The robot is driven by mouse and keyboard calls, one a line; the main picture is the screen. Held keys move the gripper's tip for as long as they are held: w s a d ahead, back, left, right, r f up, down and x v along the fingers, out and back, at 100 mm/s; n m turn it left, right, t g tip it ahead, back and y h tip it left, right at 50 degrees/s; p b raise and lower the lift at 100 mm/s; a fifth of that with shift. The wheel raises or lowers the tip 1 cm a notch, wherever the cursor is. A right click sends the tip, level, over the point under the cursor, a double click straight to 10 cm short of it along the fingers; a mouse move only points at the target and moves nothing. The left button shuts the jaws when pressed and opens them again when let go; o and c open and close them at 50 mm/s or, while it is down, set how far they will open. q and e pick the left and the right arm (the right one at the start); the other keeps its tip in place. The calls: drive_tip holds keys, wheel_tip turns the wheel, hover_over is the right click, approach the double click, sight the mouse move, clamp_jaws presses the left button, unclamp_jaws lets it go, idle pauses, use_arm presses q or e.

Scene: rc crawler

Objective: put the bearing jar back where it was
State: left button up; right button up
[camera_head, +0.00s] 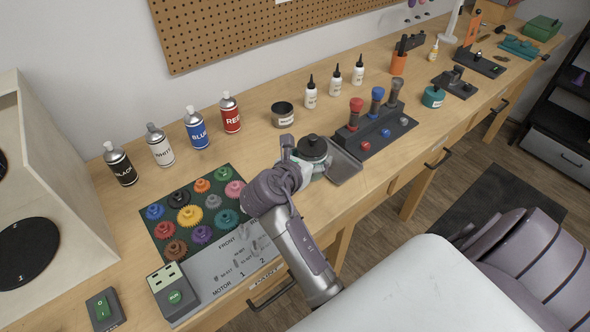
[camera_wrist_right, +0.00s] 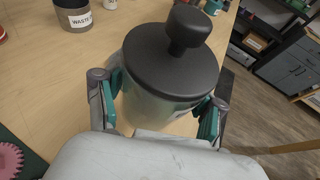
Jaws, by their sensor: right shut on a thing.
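The bearing jar (camera_wrist_right: 165,85) is a clear jar with a black lid and a round black knob. My right gripper (camera_wrist_right: 158,115) is shut on it, one finger pad on each side. In the head view the jar's black lid (camera_head: 312,147) shows at the end of my right gripper (camera_head: 305,165), over the workbench beside a grey tray (camera_head: 345,166). The jar looks upright. I cannot tell whether its base touches the bench, as the gripper hides it. My left gripper is not in view.
A dark waste cup (camera_head: 282,115) stands behind the jar. A rack with red, blue and grey-handled tools (camera_head: 376,131) is to the right. Coloured gears sit on a green mat (camera_head: 236,172) at the left. White bottles (camera_head: 310,93) stand farther back. The bench edge is close in front.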

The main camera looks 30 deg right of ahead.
drive_tip(key=w, duration=0.1)
drive_tip(key=w+a+f, duration=0.1)
drive_tip(key=w+f, duration=0.1)
drive_tip(key=w, duration=0.1)
drive_tip(key=shift+a+f, duration=0.2)
drive_tip(key=shift+a, duration=0.2)
drive_tip(key=shift+a+f, duration=0.1)
drive_tip(key=shift+f, duration=0.05)
wheel_tip(320, 180, down, 3)
drive_tip(key=shift+f, duration=0.5)
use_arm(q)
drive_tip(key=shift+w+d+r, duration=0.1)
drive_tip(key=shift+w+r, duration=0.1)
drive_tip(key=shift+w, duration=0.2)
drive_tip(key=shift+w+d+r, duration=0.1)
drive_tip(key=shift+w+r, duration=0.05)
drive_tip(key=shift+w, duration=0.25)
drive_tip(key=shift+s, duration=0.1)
use_arm(e)
drive_tip(key=o, duration=1.3)
drive_tip(key=shift+f, duration=0.15)
drive_tip(key=shift+o, duration=0.2)
